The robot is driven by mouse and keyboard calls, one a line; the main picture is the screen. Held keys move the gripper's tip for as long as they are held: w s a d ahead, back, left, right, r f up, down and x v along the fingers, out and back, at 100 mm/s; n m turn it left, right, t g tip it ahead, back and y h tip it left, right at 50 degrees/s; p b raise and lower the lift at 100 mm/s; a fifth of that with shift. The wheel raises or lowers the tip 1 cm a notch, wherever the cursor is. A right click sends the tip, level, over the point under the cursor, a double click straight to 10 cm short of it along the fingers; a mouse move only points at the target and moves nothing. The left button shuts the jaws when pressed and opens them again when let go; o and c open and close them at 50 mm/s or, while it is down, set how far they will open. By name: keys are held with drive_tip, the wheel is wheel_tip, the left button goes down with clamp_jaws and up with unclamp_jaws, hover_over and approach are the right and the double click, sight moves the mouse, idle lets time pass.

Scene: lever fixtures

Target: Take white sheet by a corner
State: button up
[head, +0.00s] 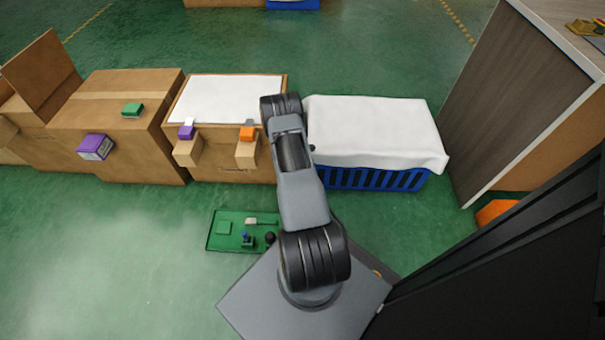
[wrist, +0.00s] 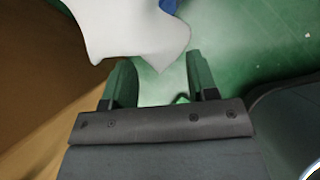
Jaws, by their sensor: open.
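The white sheet (head: 375,130) is draped over a blue slatted crate (head: 372,180), covering its top and hanging over its front edge. In the wrist view one hanging corner of the sheet (wrist: 128,32) narrows to a point. My gripper (wrist: 159,60) is open, one finger to each side of that point in the picture. The corner's tip shows in the gap near the fingertips; I cannot tell how deep it is between them. Neither finger is seen pressing on the cloth. In the head view my arm hides the gripper and this left corner of the sheet.
A cardboard box (head: 230,175) with a white top (head: 228,97) stands left of the crate. A green tray (head: 225,240) with small parts lies on the floor. A wood-panelled cabinet (head: 515,100) stands right.

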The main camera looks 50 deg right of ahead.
drive_tip(key=shift+d+f, duration=0.2)
drive_tip(key=shift+f, duration=0.05)
clamp_jaws()
idle(1.2)
